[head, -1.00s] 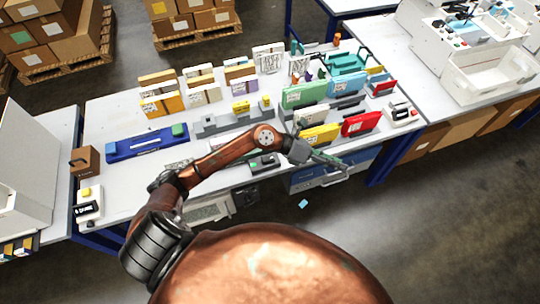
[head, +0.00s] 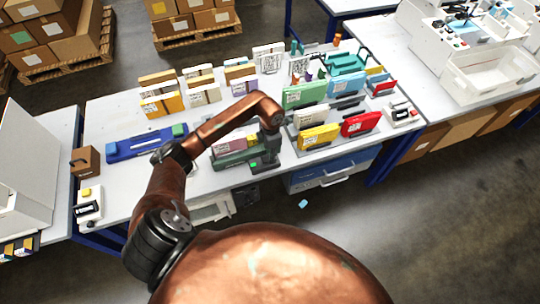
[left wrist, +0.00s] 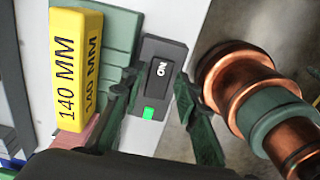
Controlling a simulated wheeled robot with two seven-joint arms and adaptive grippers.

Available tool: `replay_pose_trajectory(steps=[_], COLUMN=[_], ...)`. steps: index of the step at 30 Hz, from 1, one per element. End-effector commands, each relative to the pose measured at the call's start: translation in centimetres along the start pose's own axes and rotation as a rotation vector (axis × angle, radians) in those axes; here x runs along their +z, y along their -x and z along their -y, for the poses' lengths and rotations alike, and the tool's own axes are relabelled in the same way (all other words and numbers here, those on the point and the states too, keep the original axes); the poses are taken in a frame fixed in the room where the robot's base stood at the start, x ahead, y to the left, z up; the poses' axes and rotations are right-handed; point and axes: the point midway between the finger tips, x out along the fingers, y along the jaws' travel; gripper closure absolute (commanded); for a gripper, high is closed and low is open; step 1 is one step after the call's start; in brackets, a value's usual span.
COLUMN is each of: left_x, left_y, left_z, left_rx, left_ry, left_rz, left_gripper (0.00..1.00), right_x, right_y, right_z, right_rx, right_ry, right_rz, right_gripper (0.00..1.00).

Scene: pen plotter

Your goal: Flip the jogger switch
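A dark switch box (head: 266,166) with a green part at one end lies at the front edge of the table. In the left wrist view the same box (left wrist: 158,75) shows the word ON and a bright green square. My left gripper (head: 268,154) points down over it in the head view. In the left wrist view its two fingers (left wrist: 156,88) are apart, one on each side of the box, with nothing held. Whether they touch the box cannot be told. My right gripper is not in view.
A yellow block marked 140 MM (left wrist: 78,68) stands beside the switch on a green device (left wrist: 120,38). Yellow (head: 318,136) and red (head: 361,124) pieces stand to the right. A blue device (head: 146,143) lies left. Open floor lies in front.

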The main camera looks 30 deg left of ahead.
Motion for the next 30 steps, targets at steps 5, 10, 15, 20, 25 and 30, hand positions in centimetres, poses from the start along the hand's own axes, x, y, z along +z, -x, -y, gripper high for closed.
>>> replay_pose_trajectory(steps=[5,10,15,20,25,30], left_x=[0.0,0.0,0.0,0.0,0.1,0.0], left_y=[-1.4,-1.7,-1.7,-1.7,-1.6,-1.7], left_z=[0.0,0.0,0.0,0.0,0.0,-0.1], left_rx=[-0.001,0.001,0.0,0.0,0.001,0.001], left_ry=[0.001,0.0,0.0,0.0,0.0,0.0], left_rz=[0.002,0.001,0.001,0.002,0.002,0.005], left_gripper=[0.71,0.71,0.74,0.85,0.96,1.0], right_x=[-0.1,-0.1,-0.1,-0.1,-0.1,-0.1], right_y=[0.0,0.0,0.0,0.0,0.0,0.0], right_z=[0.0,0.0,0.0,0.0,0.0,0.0], right_rx=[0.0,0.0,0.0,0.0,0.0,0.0], right_ry=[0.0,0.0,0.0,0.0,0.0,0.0], right_rz=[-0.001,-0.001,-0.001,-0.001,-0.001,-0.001], right_gripper=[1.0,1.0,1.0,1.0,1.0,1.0])
